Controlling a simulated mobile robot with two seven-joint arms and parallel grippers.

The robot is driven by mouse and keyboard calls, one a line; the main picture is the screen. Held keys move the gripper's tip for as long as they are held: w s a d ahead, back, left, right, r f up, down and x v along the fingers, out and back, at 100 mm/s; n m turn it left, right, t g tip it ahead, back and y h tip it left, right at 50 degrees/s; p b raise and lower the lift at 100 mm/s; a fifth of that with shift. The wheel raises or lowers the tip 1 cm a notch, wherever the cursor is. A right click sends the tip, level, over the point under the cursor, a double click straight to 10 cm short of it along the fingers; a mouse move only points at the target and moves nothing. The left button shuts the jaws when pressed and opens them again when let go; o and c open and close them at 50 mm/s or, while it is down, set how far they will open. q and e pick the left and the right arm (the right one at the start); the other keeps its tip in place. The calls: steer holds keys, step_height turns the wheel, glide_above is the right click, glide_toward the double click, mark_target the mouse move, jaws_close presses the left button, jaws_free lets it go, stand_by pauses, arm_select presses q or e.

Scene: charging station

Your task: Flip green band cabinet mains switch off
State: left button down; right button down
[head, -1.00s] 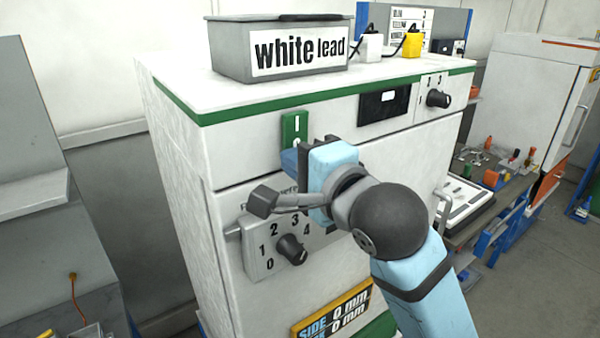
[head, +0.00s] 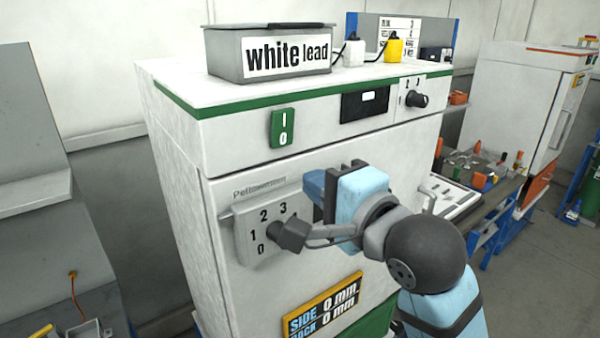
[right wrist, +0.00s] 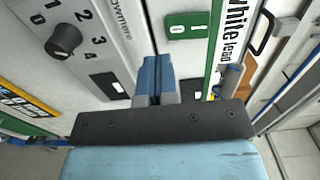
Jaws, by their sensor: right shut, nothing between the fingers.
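The green-band cabinet (head: 180,180) is white, with a green stripe under its top. Its green mains switch (head: 283,127), marked I above and 0 below, is on the upper front and fully in view. It also shows in the right wrist view (right wrist: 187,27). I cannot tell for certain which half is pressed in. My right gripper (head: 313,186) is shut and empty, below and to the right of the switch and apart from it. Its blue fingers also show in the right wrist view (right wrist: 156,76). My left gripper is not in view.
A numbered dial knob (right wrist: 63,40) sits on the panel below the switch. A grey "white lead" box (head: 280,50) stands on top. A smaller knob (head: 417,100) and dark display (head: 364,104) are to the right. A cluttered bench (head: 470,175) stands beyond.

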steer(key=v, duration=0.2)
steer(key=f+v, duration=0.1)
steer(key=v, duration=0.1)
steer(key=shift+s+d+b, duration=0.1)
steer(key=shift+d+b, duration=0.05)
steer(key=shift+b, duration=0.2)
steer(key=shift+f, duration=0.1)
